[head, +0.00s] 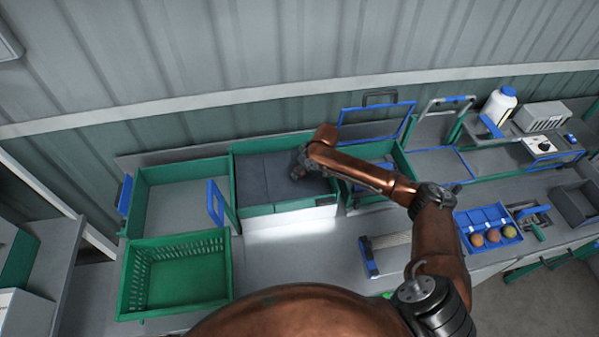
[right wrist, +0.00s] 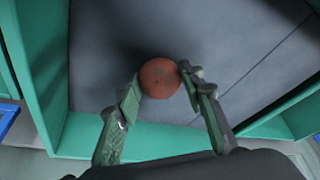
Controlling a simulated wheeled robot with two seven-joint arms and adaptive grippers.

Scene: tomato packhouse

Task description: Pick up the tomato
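A round red tomato (right wrist: 160,78) shows in the right wrist view over the dark grey floor of a green-walled bin. My right gripper (right wrist: 161,76) has one finger against each side of it, with no clear gap, so it appears shut on the tomato. I cannot tell whether the tomato rests on the floor or is slightly raised. In the head view my right gripper (head: 299,167) reaches into the dark-floored bin (head: 262,210), and its fingers mostly hide the tomato. My left gripper is in neither view.
A green basket (head: 176,272) and a green-walled tray (head: 140,205) stand left of the bin. A blue box (head: 484,217) with several round fruits is at right. A white bottle (head: 499,104) stands at the back right. Green walls surround my right gripper.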

